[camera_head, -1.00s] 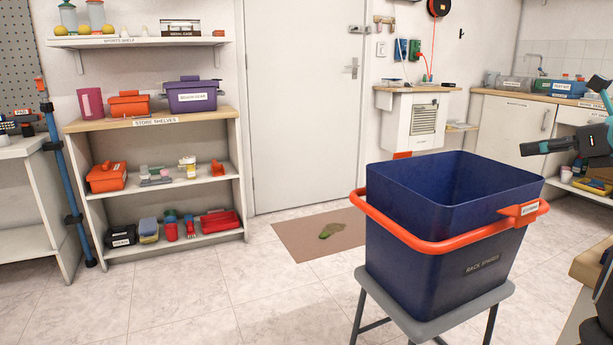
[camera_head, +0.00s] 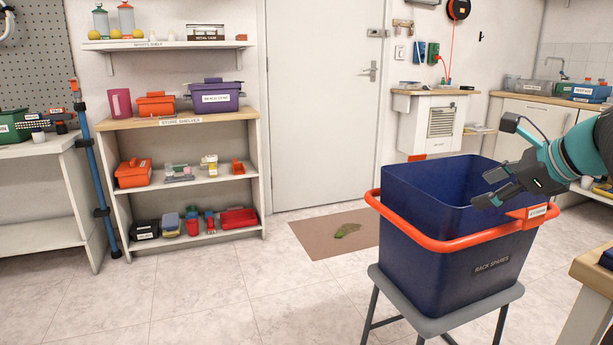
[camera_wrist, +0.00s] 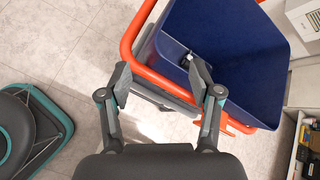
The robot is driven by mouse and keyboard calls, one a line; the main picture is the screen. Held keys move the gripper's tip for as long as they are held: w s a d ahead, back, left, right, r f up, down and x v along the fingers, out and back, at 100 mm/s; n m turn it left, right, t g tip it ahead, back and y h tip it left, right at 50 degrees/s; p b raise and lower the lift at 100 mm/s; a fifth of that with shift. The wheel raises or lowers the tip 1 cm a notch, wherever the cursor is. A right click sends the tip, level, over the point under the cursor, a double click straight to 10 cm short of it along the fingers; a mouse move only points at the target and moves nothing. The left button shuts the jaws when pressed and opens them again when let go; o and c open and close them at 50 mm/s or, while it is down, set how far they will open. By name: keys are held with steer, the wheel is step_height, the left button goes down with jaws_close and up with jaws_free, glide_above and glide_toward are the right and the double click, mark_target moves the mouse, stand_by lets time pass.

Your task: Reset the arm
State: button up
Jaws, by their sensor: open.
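My gripper (camera_head: 484,188) is at the right of the head view, above the near right side of a dark blue bin (camera_head: 440,255) with an orange handle ring. In the wrist view my gripper (camera_wrist: 159,82) has its two fingers spread, with nothing between them but the bin's orange rim and the floor beyond. The blue bin (camera_wrist: 235,50) lies ahead of and below the fingers there. A small dark and pale item (camera_wrist: 187,62) shows at the bin's inner edge; I cannot tell what it is.
The bin stands on a grey stool (camera_head: 440,322). A wooden-topped table (camera_head: 592,275) is at the right edge. Store shelves (camera_head: 190,120) with boxes stand at the back left. A brown mat (camera_head: 310,240) lies before the door. The floor at left centre is clear.

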steer(key=s+a+f+n+g+p, duration=0.1)
steer(key=s+a+f+n, duration=0.1)
steer(key=a+n, duration=0.15)
steer(key=s+a+f+n+g, duration=0.1)
steer(key=s+a+n, duration=0.1)
steer(key=a, duration=0.3)
steer(key=s+a+f+n+g+h+p, duration=0.1)
steer(key=s+a+f+n+h, duration=0.1)
steer(key=s+a+f+n, duration=0.3)
steer(key=s+a+f+n+h+p, duration=0.2)
steer(key=s+a+f+n, duration=0.3)
steer(key=s+f+n, duration=0.4)
steer(key=s+n, duration=0.3)
steer(key=n, duration=0.2)
steer(key=shift+a+g, duration=0.3)
steer(key=shift+g, duration=0.1)
steer(key=shift+s, duration=0.1)
